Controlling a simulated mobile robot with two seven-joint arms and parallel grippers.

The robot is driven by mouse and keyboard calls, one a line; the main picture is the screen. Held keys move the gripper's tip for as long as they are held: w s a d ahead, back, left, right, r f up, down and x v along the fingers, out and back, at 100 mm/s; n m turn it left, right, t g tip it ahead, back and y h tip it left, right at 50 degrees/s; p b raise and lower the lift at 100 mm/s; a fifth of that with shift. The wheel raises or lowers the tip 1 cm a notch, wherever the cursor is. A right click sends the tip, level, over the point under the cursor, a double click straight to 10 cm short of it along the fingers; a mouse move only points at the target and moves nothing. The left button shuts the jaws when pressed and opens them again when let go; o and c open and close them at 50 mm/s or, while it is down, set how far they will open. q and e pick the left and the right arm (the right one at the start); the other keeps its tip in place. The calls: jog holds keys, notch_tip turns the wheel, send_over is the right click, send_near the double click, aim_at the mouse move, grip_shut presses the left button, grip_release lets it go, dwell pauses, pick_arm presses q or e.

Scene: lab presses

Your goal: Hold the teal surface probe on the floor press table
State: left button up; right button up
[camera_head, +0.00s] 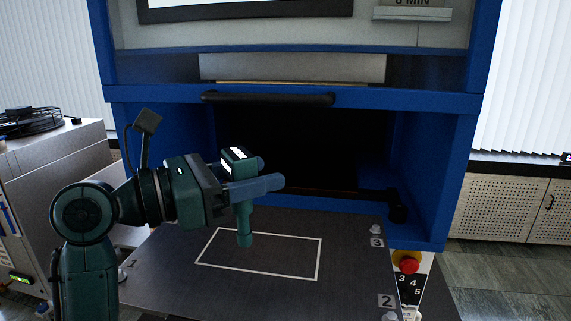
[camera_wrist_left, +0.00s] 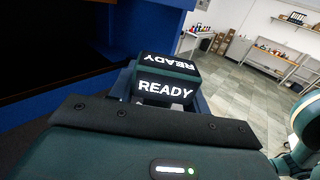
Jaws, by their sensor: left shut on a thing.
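The teal surface probe (camera_head: 244,222) is held upright in my left gripper (camera_head: 262,184), whose fingers are shut around it. Its head with a lit white display sits above the fingers, and its lower end is at or just above the table inside the white outlined rectangle; I cannot tell if it touches. In the left wrist view the probe head (camera_wrist_left: 166,82) shows the word READY on two faces. The dark press table (camera_head: 180,278) lies in front of the blue press. My right gripper is not in view.
The blue press frame (camera_head: 455,170) stands behind the table, with a black handle bar (camera_head: 268,98) across it. A red button (camera_head: 407,263) is at the right of the table. A grey cabinet (camera_head: 60,165) with a black fan stands at the left.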

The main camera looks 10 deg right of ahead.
aim_at(249, 213)
pick_arm(q)
jog(key=f+b, duration=0.2)
jog(key=f, duration=0.1)
jog(key=f+b, duration=0.1)
jog(key=f, duration=0.1)
jog(key=shift+d+f, duration=0.2)
jog(key=shift+d, duration=0.2)
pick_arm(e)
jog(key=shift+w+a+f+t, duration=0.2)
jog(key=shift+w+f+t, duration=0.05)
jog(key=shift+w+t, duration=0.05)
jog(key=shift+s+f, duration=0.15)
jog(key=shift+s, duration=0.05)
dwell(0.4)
pick_arm(q)
jog(key=shift+f, duration=0.45)
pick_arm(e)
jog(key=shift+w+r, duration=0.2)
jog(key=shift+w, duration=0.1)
pick_arm(q)
jog(key=shift+f, duration=0.15)
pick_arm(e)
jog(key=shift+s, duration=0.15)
